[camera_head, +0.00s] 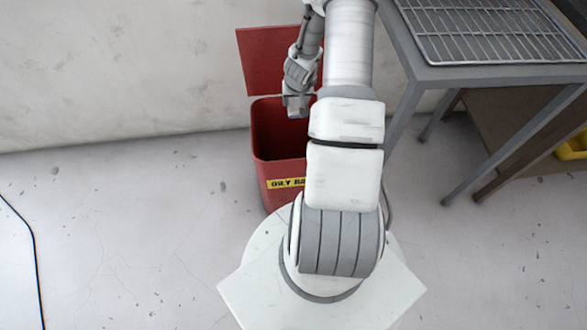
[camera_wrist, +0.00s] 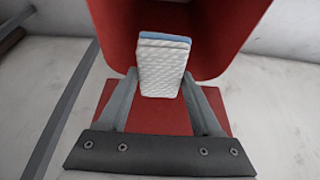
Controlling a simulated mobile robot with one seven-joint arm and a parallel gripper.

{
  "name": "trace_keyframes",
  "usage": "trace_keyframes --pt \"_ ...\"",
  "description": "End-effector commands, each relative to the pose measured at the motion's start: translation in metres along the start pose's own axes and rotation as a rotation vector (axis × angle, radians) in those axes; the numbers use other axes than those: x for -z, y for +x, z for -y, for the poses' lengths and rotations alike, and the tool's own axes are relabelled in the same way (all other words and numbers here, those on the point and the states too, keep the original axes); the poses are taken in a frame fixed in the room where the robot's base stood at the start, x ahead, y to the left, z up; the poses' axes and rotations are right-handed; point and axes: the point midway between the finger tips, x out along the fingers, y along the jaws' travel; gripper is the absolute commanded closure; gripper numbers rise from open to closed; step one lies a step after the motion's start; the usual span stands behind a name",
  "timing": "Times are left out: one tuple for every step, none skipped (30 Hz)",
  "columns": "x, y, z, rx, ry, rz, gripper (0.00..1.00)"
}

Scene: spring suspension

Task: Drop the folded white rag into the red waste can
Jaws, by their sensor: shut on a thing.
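The folded white rag (camera_wrist: 162,70) shows in the wrist view as a textured white pad with a blue edge. My gripper (camera_wrist: 158,82) is shut on it, one finger on each side. In the head view, my gripper (camera_head: 297,110) points down at the back part of the open mouth of the red waste can (camera_head: 270,155), close to the raised lid. The can also fills the upper part of the wrist view (camera_wrist: 225,35), beyond the rag. The rag cannot be made out in the head view. My arm covers the can's right side.
The can's red lid (camera_head: 262,65) stands open against the pale wall (camera_head: 120,70). A grey metal table (camera_head: 440,75) with a wire rack (camera_head: 490,30) is close on the right. A black cable (camera_head: 35,250) lies at far left. The floor left of the can is clear.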

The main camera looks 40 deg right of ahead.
Motion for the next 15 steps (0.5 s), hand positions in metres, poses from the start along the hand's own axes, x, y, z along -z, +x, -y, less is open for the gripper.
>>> trace_keyframes --pt "-0.005 0.011 0.0 0.001 0.002 0.001 0.96" --pt "-0.006 0.014 0.0 0.001 0.002 0.001 0.96" --pt "-0.008 0.019 0.0 0.001 0.001 0.001 0.96" --pt "-0.01 0.022 0.0 0.001 0.001 0.002 0.96" --pt "-0.011 0.025 0.0 0.001 0.001 0.002 0.96" --pt "-0.012 0.028 0.0 0.001 0.001 0.001 0.96" --pt "-0.013 0.03 0.0 0.001 0.001 0.001 0.96" --pt "-0.013 0.031 0.0 0.001 0.001 0.001 0.96" --pt "-0.014 0.032 0.0 0.001 0.0 0.0 0.96" --pt "-0.014 0.033 0.0 0.0 0.0 0.0 0.96" --pt "-0.014 0.033 0.0 0.0 -0.001 0.0 0.96" --pt "-0.014 0.033 0.0 0.0 -0.001 0.0 0.96" --pt "-0.014 0.033 0.0 0.0 -0.001 0.0 0.96" --pt "-0.013 0.032 0.0 0.0 -0.001 0.0 0.96" --pt "-0.013 0.032 0.0 0.001 -0.001 0.0 0.96"
